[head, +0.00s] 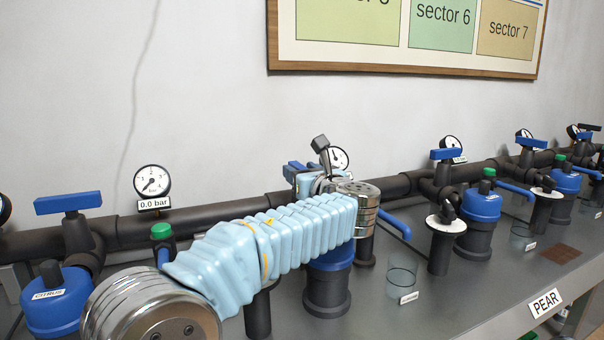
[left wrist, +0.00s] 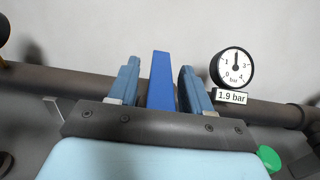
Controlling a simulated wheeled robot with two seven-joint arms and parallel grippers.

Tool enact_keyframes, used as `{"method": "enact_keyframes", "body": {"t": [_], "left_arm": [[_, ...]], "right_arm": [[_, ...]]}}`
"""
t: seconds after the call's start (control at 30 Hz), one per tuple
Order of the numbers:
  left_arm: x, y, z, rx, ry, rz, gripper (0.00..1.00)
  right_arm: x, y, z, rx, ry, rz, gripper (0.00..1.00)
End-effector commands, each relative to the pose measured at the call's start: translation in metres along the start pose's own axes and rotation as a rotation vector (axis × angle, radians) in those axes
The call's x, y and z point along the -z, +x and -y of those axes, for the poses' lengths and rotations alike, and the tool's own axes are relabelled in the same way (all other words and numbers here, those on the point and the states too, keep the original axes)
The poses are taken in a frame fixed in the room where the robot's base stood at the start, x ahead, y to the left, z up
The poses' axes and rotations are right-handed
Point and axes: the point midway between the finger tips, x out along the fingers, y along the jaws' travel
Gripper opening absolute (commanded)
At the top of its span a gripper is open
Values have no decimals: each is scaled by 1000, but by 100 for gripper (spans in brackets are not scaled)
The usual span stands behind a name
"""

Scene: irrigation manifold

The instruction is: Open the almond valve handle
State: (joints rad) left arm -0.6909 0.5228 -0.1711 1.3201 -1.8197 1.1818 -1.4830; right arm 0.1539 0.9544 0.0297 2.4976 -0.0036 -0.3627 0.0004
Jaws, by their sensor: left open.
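My left gripper (head: 300,172) is at a valve on the dark pipe, in the middle of the head view, with my arm's blue sleeve in front. In the left wrist view the open gripper (left wrist: 159,82) has one blue finger on each side of a blue valve handle (left wrist: 162,80). Small gaps show between the handle and the fingers. The handle points up in that picture, across the pipe. No almond label is readable on this valve. Its body is partly hidden by my gripper. My right gripper is not in view.
A gauge (left wrist: 232,68) beside the handle has a 1.9 bar tag. A citrus filter (head: 57,300) with a blue valve handle (head: 68,203) and a 0.0 bar gauge (head: 152,181) stand left. More blue-handled valves line the pipe rightward. A clear cup (head: 402,278) stands on the grey bench (head: 455,300).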

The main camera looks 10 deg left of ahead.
Motion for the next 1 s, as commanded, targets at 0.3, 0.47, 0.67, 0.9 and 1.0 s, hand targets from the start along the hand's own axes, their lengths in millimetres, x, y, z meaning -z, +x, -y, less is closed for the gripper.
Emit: {"method": "enact_keyframes", "body": {"t": [0.3, 0.47, 0.67, 0.9, 1.0], "left_arm": [[-58, -22, -9, 3, -6, 2, 49], [-93, -49, -21, 3, -6, 1, 49], [-110, -94, -40, 4, -4, 1, 49], [-125, -123, -53, 1, -2, 1, 49], [-127, -128, -55, 0, -1, 0, 49]], "right_arm": [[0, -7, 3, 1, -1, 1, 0], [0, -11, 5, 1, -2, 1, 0], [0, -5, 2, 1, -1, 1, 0], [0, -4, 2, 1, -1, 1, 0], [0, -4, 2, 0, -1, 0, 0]]}}
